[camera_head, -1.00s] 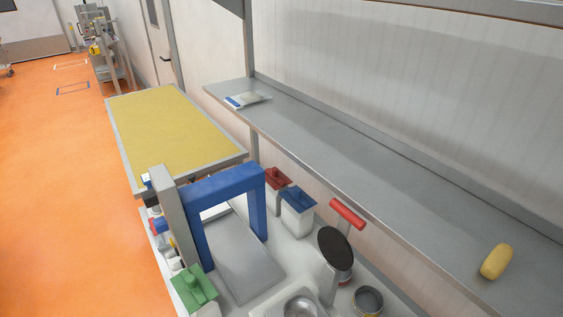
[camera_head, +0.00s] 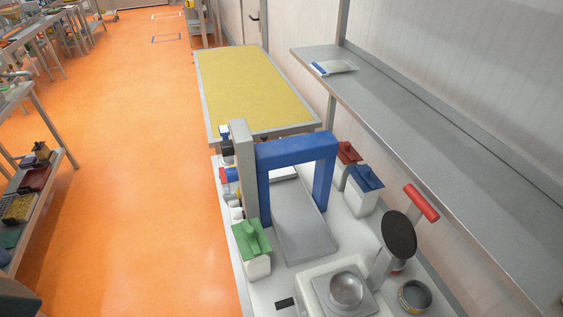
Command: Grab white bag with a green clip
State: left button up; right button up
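A white bag (camera_head: 257,265) with a green clip-like top (camera_head: 251,238) stands upright on the white machine bench, low in the middle of the view. It is just left of the grey plate under the blue frame. Nothing touches its top. Neither of my grippers is in view.
Similar white holders with a blue top (camera_head: 366,178) and a red top (camera_head: 348,153) stand right of the blue frame (camera_head: 328,170). A red-handled dark disc (camera_head: 398,233) and metal bowl (camera_head: 346,288) are nearby. A yellow-topped table (camera_head: 250,85) stands behind. Orange floor (camera_head: 150,200) is open at left.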

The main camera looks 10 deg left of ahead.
aim_at(258, 269)
jog(key=i+j, duration=0.15)
jog(key=j, duration=0.3)
jog(key=i+j+z, duration=0.15)
jog(key=j, duration=0.35)
jog(key=i+j, duration=0.15)
jog(key=j, duration=0.3)
jog(key=i+j+z, duration=0.15)
jog(key=j, duration=0.35)
jog(key=i+j, duration=0.1)
jog(key=j, duration=0.4)
